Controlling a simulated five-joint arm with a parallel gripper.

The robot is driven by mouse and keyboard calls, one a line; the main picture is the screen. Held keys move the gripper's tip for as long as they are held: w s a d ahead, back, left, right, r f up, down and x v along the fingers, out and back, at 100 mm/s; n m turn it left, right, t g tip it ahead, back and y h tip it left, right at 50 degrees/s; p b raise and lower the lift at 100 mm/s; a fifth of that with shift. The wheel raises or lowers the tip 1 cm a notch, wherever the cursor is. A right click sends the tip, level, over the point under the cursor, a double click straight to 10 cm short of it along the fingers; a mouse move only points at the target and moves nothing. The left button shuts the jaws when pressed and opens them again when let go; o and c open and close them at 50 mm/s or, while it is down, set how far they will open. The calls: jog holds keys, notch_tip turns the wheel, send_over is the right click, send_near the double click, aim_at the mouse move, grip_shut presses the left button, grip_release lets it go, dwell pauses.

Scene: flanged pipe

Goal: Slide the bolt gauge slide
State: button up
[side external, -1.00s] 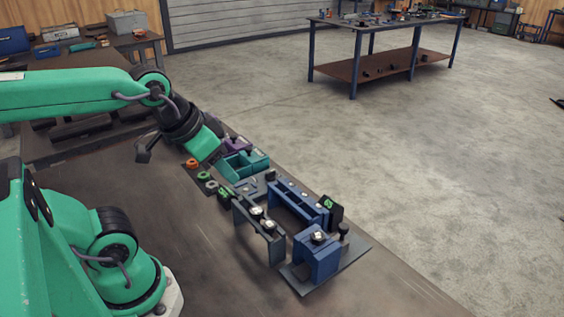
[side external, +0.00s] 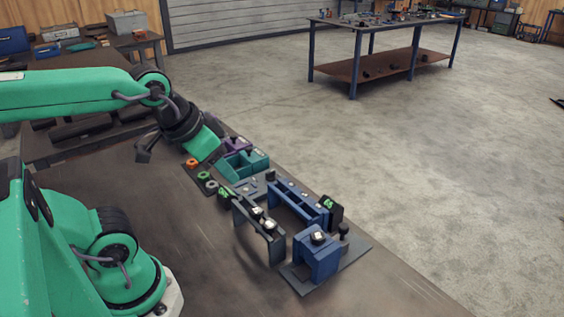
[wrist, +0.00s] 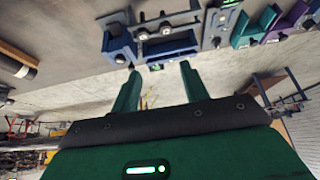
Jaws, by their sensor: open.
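My gripper (wrist: 160,70) is open and empty, its two green fingers apart in the wrist view. In the side external view its green end (side external: 203,148) hangs above the bench near the coloured bins, behind the fixtures. A blue fixture stands on a dark plate: a blue block (side external: 317,257), a long blue rail (side external: 298,202) and a black-framed green display (side external: 330,207). A dark grey bridge (side external: 254,225) with round pale-topped knobs stands beside it. I cannot tell which part is the bolt gauge slide. In the wrist view the blue block (wrist: 119,42) lies beyond the fingers; nothing touches them.
Teal (side external: 245,162) and purple (side external: 236,145) bins stand near my gripper. Orange (side external: 191,163), green (side external: 203,176) and grey (side external: 211,187) rings lie beside them. The bench front (side external: 210,260) is bare. Another table (side external: 385,22) stands far off.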

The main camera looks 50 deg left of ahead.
jog(key=shift+w, duration=0.1)
jog(key=n+g, duration=0.3)
jog(key=g, duration=0.2)
send_over(344, 226)
jog(key=f, duration=0.9)
jog(key=shift+s+a, duration=0.2)
jog(key=shift+a, duration=0.15)
jog(key=shift+w+d+f+g, duration=0.25)
jog(key=shift+d+f+g, duration=0.05)
jog(key=shift+f, duration=0.05)
jog(key=shift+f, duration=3.9)
